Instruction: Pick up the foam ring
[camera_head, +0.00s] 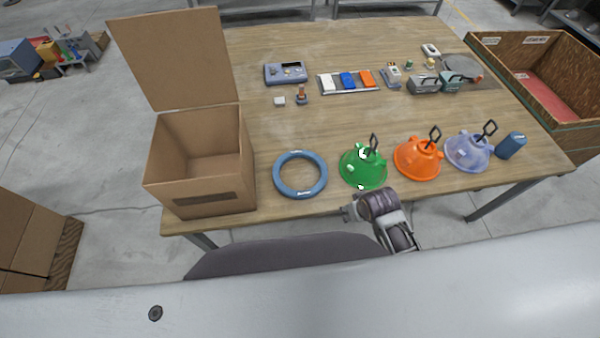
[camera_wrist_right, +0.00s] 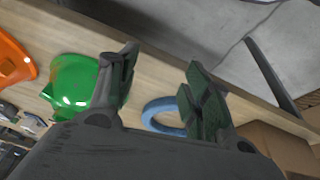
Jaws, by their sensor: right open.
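The blue foam ring (camera_head: 300,194) lies flat on the wooden table near its front edge, between the open cardboard box and the green hood. In the right wrist view the ring (camera_wrist_right: 158,108) shows between and beyond my fingers, partly hidden by one finger. My right gripper (camera_head: 348,212) is at the table's front edge, in front of the green hood and to the right of the ring. In the right wrist view my right gripper (camera_wrist_right: 158,72) has its two fingers spread wide with nothing between them. My left gripper is not in view.
A cardboard box (camera_head: 228,150) with a raised flap stands left of the ring. Green (camera_head: 350,178), orange (camera_head: 405,162) and lavender (camera_head: 455,157) hoods and a blue cylinder (camera_head: 511,146) line the right front. Small devices and a tray (camera_head: 322,90) sit farther back. The table's middle is clear.

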